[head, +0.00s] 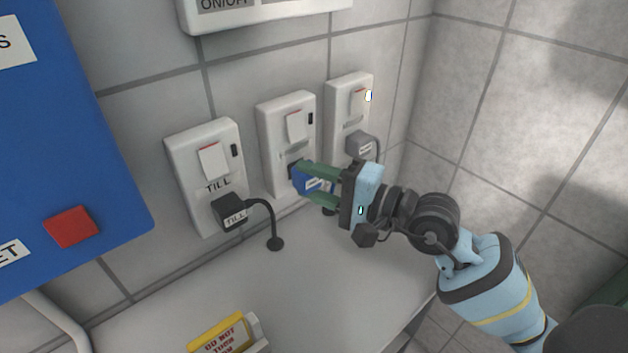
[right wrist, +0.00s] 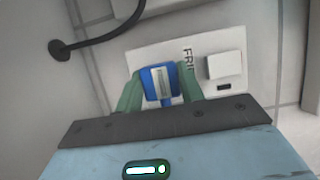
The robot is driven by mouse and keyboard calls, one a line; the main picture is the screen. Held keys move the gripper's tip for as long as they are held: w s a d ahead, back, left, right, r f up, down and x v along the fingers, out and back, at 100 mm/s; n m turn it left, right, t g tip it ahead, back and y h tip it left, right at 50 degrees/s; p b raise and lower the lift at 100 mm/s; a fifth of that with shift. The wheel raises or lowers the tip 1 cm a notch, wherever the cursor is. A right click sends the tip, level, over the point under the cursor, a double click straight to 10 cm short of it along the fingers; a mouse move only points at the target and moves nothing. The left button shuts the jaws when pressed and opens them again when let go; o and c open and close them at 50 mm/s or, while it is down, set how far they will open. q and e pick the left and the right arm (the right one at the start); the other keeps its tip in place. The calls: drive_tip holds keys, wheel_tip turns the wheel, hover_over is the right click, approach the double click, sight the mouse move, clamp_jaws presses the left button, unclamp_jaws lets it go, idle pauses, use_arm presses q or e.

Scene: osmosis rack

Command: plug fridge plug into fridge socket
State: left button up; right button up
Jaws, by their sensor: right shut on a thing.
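The fridge socket (head: 271,128) is the middle white wall plate in the head view. Its rocker switch is in the upper part. In the right wrist view, the plate (right wrist: 205,45) carries a partly hidden label beginning "FRI". My right gripper (head: 309,184) is shut on the blue fridge plug (head: 314,183), with one green finger on each side. The plug (right wrist: 161,86) is at the lower part of the plate and hides the holes. I cannot tell whether it is seated or just in front. My left gripper is not in view.
The till socket (head: 178,152) on the left holds a black plug (head: 231,213). The right socket (head: 340,88) holds a grey plug (head: 360,145). A white ledge (head: 240,275) runs below. A yellow sign (head: 222,335) and a blue panel (head: 70,130) are nearby.

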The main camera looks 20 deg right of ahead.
sight(317, 183)
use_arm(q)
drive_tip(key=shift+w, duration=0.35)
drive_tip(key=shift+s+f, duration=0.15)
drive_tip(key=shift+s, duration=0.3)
use_arm(e)
drive_tip(key=shift+w+a, duration=0.15)
drive_tip(key=shift+w, duration=0.4)
drive_tip(key=o, duration=1)
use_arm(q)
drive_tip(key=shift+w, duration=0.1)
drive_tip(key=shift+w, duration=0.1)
use_arm(e)
drive_tip(key=shift+s, duration=0.1)
drive_tip(key=b+v, duration=0.1)
drive_tip(key=v, duration=0.5)
drive_tip(key=shift+f+b, duration=0.15)
drive_tip(key=shift+b, duration=0.2)
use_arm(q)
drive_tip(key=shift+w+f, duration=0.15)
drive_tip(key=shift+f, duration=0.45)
use_arm(e)
drive_tip(key=shift+v, duration=0.8)
